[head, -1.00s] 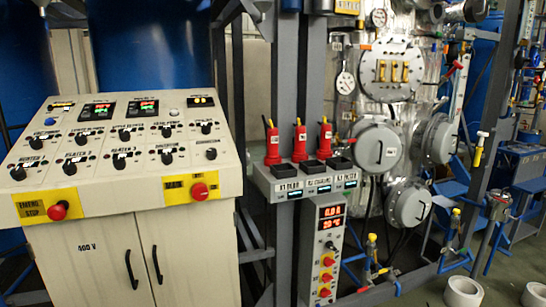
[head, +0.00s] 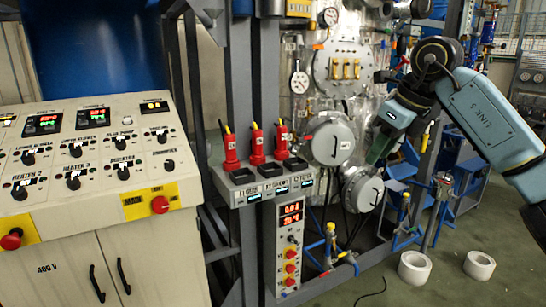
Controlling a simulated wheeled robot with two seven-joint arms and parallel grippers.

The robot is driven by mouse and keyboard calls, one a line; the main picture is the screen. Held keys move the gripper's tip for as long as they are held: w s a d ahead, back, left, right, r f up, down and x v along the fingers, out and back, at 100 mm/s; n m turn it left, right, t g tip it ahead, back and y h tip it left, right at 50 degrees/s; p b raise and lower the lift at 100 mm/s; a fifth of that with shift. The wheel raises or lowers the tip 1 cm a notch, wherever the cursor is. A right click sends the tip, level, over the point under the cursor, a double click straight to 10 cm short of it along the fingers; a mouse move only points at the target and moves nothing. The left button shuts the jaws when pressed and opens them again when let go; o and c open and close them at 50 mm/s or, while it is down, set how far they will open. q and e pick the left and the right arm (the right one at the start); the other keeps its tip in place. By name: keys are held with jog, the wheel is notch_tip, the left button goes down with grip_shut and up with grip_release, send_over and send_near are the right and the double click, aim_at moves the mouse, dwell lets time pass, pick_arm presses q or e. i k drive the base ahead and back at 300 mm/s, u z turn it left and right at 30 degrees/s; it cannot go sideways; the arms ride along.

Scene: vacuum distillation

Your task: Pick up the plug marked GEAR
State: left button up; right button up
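Three red plugs stand in a row at the back of a grey socket shelf (head: 262,186): the left plug (head: 231,150), the middle plug (head: 257,145) and the right plug (head: 281,142). The tags and shelf labels are too small to read surely, so I cannot tell which is marked GEAR. My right gripper (head: 379,150) is in front of the round flanges, to the right of the plugs and apart from them. Its fingers are dark and seen from the side; their opening is unclear. My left gripper is out of view.
Empty dark sockets line the shelf's front. A switch box (head: 290,245) hangs below. A control cabinet (head: 90,170) with knobs and emergency stop (head: 12,239) stands at left. Round flanges (head: 331,142) and pipes lie at right. White rolls (head: 414,267) are on the floor.

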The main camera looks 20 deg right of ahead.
aim_at(230, 139)
jog(key=z, duration=0.3)
jog(key=i, duration=1.25)
jog(key=u, duration=1.2)
